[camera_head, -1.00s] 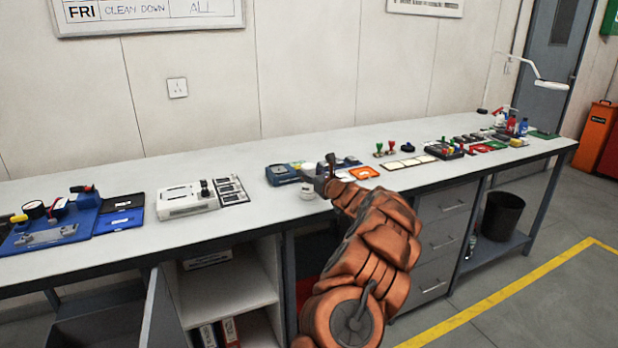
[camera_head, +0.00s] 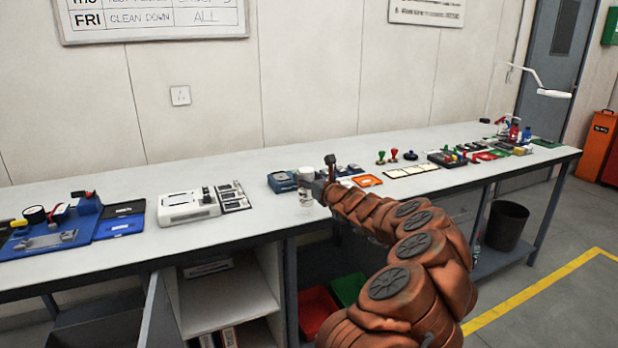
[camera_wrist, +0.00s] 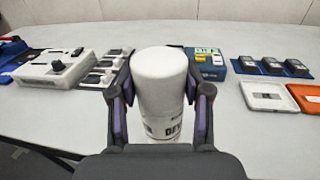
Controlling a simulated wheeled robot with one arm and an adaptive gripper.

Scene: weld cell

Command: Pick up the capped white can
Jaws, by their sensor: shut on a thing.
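The capped white can (camera_wrist: 160,85) stands upright between the two fingers of my gripper (camera_wrist: 158,105) in the wrist view. It has a plain white cap and dark lettering low on its side. The fingers are shut on it from both sides. In the head view the can (camera_head: 305,186) is small, at the end of my orange arm, in front of a blue device. My gripper (camera_head: 316,190) partly hides it there. I cannot tell for sure whether its base is clear of the bench.
The long grey bench (camera_head: 255,210) holds a white device (camera_head: 188,206) to the left and a blue device (camera_head: 283,181) just behind the can. An orange tray (camera_head: 367,180) and pale cards (camera_head: 411,171) lie to the right. Bare bench lies along the front edge.

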